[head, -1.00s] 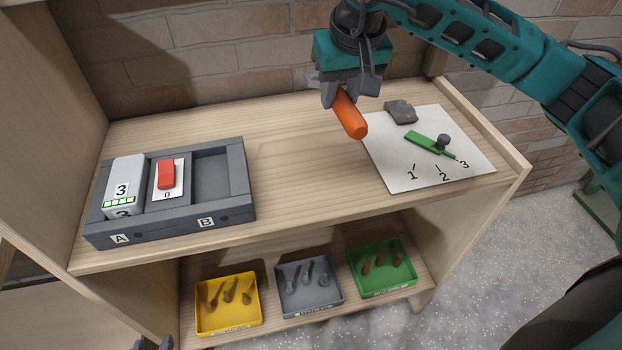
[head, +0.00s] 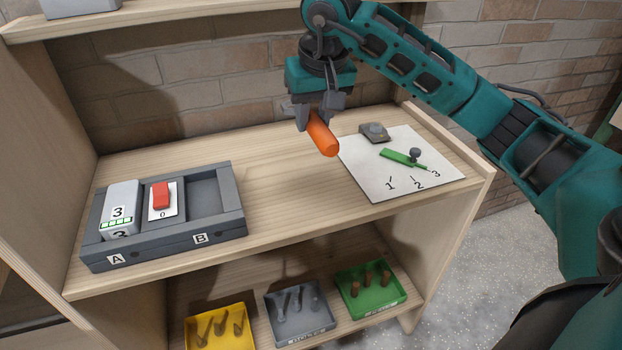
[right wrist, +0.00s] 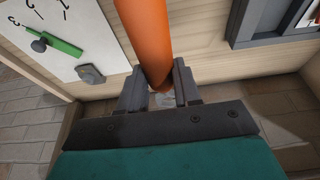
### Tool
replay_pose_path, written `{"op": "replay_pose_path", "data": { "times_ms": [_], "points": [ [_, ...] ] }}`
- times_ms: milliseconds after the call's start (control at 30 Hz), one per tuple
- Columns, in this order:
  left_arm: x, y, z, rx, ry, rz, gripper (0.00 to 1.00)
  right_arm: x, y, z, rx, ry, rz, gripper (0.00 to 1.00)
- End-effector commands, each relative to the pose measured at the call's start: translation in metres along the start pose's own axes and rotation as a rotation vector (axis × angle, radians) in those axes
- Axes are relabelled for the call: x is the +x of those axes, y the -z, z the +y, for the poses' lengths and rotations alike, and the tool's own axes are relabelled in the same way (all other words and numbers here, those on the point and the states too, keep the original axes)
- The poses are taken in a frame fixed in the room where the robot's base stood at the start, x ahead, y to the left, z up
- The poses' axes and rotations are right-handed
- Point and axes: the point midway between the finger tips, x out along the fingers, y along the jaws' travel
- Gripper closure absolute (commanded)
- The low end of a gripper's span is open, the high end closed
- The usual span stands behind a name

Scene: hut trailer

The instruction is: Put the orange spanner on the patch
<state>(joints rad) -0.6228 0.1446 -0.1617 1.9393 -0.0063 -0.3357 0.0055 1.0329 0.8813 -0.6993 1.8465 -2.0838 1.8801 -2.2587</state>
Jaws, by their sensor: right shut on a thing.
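The orange spanner (head: 321,134) shows as a thick, smooth orange bar; I cannot make out a spanner head. My right gripper (head: 316,112) is shut on its upper end. The spanner slants down to the right, apparently above the shelf top, left of the white numbered sheet. In the right wrist view the orange spanner (right wrist: 146,35) runs up out of the picture from between the fingertips (right wrist: 160,88). A slightly paler area of the wooden top (head: 275,155) may be the patch, but its outline is unclear. My left gripper is not in view.
The white sheet (head: 362,178) bears a green pointer (head: 398,156) and a grey block (head: 374,132). A grey tray marked A and B (head: 160,248) stands at left. Yellow (head: 215,342), grey (head: 300,328) and green (head: 385,300) bins sit below. The middle of the top is clear.

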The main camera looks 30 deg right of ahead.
Motion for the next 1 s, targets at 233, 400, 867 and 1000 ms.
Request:
{"op": "replay_pose_path", "data": {
  "times_ms": [233, 400, 867, 1000],
  "points": [
    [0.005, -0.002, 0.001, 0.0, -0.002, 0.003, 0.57, 0.063, -0.022, 0.0, -0.001, 0.001, -0.003, 1.0],
    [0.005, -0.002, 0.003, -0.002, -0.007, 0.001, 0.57, 0.085, -0.028, -0.001, 0.0, 0.002, 0.001, 1.0],
    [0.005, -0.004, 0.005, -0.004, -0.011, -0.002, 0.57, 0.125, -0.041, -0.001, 0.0, 0.003, 0.003, 1.0],
    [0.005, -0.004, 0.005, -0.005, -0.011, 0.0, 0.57, 0.124, -0.04, -0.001, 0.0, 0.002, 0.004, 1.0]
  ]
}}
